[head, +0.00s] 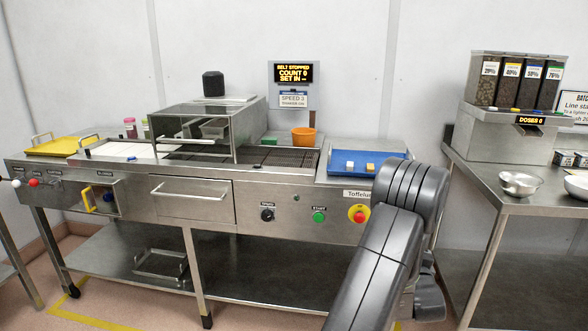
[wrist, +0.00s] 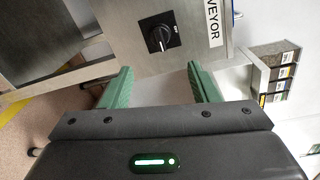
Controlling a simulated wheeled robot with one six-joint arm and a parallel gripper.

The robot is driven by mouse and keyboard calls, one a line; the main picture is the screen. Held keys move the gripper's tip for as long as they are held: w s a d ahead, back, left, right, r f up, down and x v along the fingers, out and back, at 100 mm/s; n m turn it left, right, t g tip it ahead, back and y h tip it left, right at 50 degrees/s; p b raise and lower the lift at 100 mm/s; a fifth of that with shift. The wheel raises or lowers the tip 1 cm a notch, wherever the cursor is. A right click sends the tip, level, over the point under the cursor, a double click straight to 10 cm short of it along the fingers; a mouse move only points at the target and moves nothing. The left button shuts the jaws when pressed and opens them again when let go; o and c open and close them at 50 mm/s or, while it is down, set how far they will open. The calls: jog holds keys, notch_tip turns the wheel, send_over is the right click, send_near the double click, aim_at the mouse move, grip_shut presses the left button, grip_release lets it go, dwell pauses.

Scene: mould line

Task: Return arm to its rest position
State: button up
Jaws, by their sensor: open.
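My gripper (wrist: 162,82) shows in the wrist view with its two green fingers spread wide apart. Nothing is between the fingers. Beyond them is a steel panel with a black rotary knob (wrist: 160,38) and part of a label reading "VEYOR". In the head view my grey arm rises from the bottom centre-right and bends in front of the right end of the machine. My gripper cannot be made out in the head view.
The steel mould line (head: 192,200) fills the left and centre. On it are a blue tray (head: 340,172) with small blocks, an orange pot (head: 303,137) and a yellow tray (head: 62,147). A steel table (head: 520,190) with bowls and a dispenser (head: 503,128) stands right. Its display reads "DOSES 0".

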jog(key=r+x, duration=0.1)
jog(key=x, duration=1.1)
jog(key=shift+w+f, duration=0.4)
jog(key=shift+f, duration=0.05)
jog(key=f+v, duration=0.1)
jog(key=v, duration=1.3)
jog(key=w+d+n+h+b, duration=0.1)
jog(key=w+d+n+b, duration=0.2)
jog(key=w+n+b, duration=0.5)
jog(key=shift+w+n+t, duration=0.3)
jog(key=shift+w+n, duration=2.5)
jog(key=shift+n, duration=1.9)
jog(key=shift+f, duration=0.1)
